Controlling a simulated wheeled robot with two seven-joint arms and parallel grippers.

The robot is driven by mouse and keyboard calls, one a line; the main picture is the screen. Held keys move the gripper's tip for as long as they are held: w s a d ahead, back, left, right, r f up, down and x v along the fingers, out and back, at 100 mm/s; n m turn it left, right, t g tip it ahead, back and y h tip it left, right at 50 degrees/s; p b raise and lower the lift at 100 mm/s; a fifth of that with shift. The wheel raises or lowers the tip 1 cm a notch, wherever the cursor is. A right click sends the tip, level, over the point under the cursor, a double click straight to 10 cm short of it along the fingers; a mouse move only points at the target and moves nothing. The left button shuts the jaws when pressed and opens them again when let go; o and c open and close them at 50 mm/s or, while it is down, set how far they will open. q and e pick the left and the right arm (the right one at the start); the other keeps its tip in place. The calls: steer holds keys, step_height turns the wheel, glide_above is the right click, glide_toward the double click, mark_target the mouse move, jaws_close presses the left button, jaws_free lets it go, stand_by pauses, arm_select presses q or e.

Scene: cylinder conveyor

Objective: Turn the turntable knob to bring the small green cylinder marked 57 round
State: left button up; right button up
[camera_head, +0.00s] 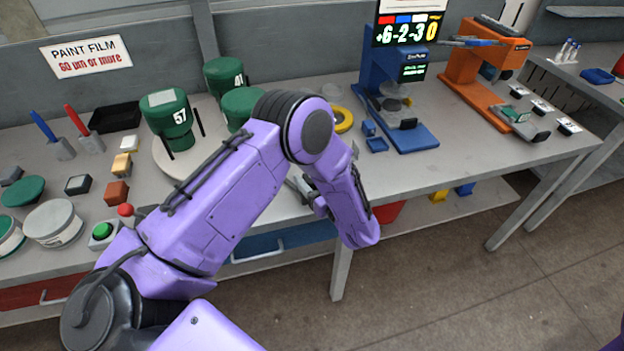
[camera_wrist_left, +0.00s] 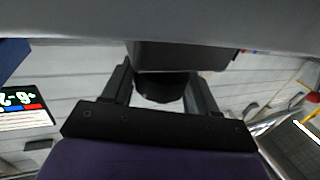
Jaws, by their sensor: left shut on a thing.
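The green cylinder marked 57 (camera_head: 168,116) stands upright on the left part of the pale round turntable (camera_head: 172,164) in the head view. A green cylinder marked 41 (camera_head: 222,75) and another green cylinder (camera_head: 243,104) stand on the turntable behind and to the right. My left arm covers its front right part. My left gripper (camera_head: 303,188) is at the table's front edge, partly hidden by my forearm. In the left wrist view its fingers (camera_wrist_left: 160,92) are on either side of a dark round knob (camera_wrist_left: 163,87), shut on it. My right gripper is in neither view.
A blue device (camera_head: 398,105) and an orange device (camera_head: 482,75) stand to the right. A yellow ring (camera_head: 343,119) lies behind my arm. A green push button (camera_head: 103,231), small blocks and larger discs crowd the left of the table.

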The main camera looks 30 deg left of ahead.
arm_select(q)
steer(key=shift+s+f+n+g+y+b, duration=0.15)
steer(key=shift+n+g+y+b, duration=0.1)
steer(key=shift+n+g+b, duration=0.4)
steer(key=shift+s+f+n+g+y+b, duration=0.2)
steer(key=shift+n+g, duration=0.25)
steer(key=shift+g, duration=0.5)
stand_by(3.3)
steer(key=o, duration=0.8)
steer(key=shift+w+r, duration=0.1)
steer(key=shift+w, duration=0.05)
steer(key=shift+o, duration=0.8)
steer(key=shift+w, duration=0.1)
steer(key=shift+r, duration=0.1)
steer(key=s+d+b, duration=0.2)
steer(key=d+b, duration=0.1)
steer(key=d, duration=0.7)
steer(key=shift+d, duration=0.15)
